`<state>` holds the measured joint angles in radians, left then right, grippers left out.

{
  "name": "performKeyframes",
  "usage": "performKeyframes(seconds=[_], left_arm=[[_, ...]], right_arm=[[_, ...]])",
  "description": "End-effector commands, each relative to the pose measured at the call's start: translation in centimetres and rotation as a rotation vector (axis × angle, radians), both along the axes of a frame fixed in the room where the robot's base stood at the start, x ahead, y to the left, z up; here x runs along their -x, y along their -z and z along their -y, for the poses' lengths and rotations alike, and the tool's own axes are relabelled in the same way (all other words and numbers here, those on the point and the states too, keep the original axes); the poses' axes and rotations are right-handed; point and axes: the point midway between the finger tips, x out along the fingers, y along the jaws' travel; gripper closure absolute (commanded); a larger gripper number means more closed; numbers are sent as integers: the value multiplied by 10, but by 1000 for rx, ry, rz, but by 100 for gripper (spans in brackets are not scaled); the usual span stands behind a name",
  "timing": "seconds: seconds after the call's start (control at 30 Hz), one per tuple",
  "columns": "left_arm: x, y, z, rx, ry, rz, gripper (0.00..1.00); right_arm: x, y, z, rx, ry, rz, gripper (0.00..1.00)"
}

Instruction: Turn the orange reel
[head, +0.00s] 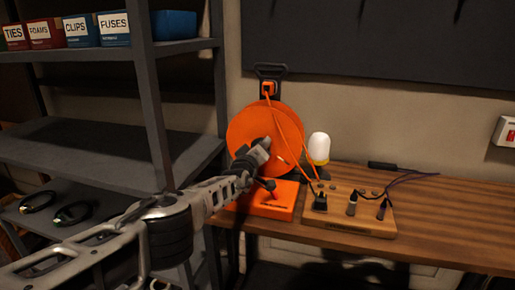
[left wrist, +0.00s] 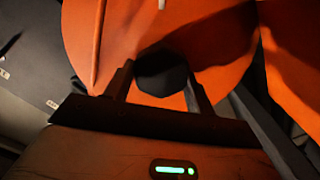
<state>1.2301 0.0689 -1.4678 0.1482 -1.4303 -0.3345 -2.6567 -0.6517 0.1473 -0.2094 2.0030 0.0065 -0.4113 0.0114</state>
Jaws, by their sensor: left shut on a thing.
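The orange reel (head: 248,122) stands upright at the left end of the wooden desk, with a black handle frame on top and an orange base (head: 283,207) below. An orange cable runs from its top down to the right. My left gripper (head: 262,146) is at the front face of the reel. In the left wrist view, its two fingers are on either side of a dark round knob (left wrist: 162,73), shut on it, with the orange disc (left wrist: 225,28) behind. The knob is mostly hidden by the gripper in the head view. My right gripper is not in view.
A wooden board (head: 349,213) with several plugs or switches sits right of the reel, beside a white bulb (head: 318,148). Metal shelves (head: 150,95) with labelled boxes stand close on the left. The desk (head: 455,218) is clear further right.

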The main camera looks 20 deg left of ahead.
Motion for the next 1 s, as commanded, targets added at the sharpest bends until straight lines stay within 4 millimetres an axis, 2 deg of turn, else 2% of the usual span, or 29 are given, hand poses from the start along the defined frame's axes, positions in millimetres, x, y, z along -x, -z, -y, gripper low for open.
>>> performKeyframes(seconds=[0.4,1.0], left_arm=[[0,-3,2,-225,0,3,86],[0,-2,2,-268,0,4,86]], right_arm=[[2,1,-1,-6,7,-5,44],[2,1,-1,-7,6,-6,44]])
